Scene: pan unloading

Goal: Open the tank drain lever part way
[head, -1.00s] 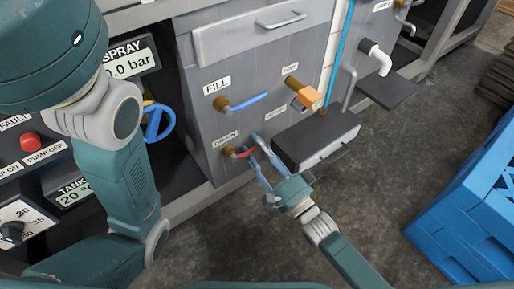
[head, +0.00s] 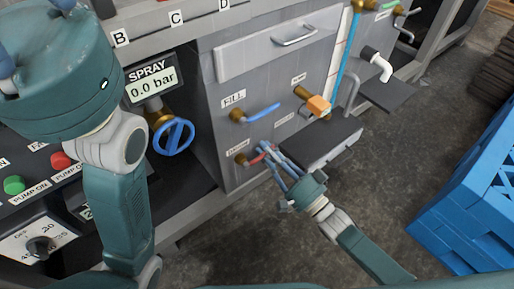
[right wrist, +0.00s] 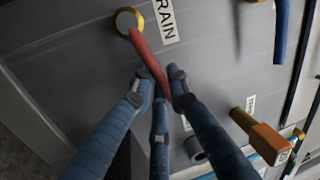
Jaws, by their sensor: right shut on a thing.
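The drain lever is a red handle (head: 256,159) on a brass valve at the lower left of the grey tank front, below the fill lever. My right gripper (head: 268,150) is shut on the outer end of this red handle. In the right wrist view, the red handle (right wrist: 146,58) runs down from its brass fitting to the tips of my right gripper (right wrist: 160,84), beside a label reading "RAIN". The fingers hide the handle's end. My left arm shows at the left of the head view, but its gripper is out of view.
The blue fill lever (head: 262,113) is just above, and an orange-handled valve (head: 318,105) is to its right. A dark box-like ledge (head: 320,143) juts out close to my right gripper. A blue crate (head: 470,205) stands on the floor at right.

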